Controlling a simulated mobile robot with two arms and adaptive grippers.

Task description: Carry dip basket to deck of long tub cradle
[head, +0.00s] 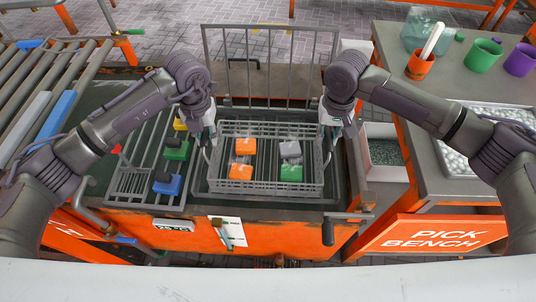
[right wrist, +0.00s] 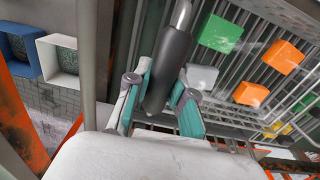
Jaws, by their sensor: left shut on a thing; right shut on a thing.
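The dip basket (head: 265,188) is a grey wire basket at the centre of the head view, holding orange, white and green blocks. It is over the dark tub with an orange front (head: 185,232); I cannot tell whether it rests there or hangs. My left gripper (head: 211,140) is shut at its left side, the grip partly hidden. My right gripper (head: 330,132) is shut at its right side. In the right wrist view, the teal fingers of my right gripper (right wrist: 162,85) close around a dark handle grip (right wrist: 170,60). I cannot single out the long tub cradle.
A grey rack (head: 135,190) with yellow, green and blue blocks is left of the basket. A barred frame (head: 270,60) stands behind it. The pick bench (head: 445,130) is at right, with cups and a tray of white balls. A roller conveyor (head: 50,90) is at left.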

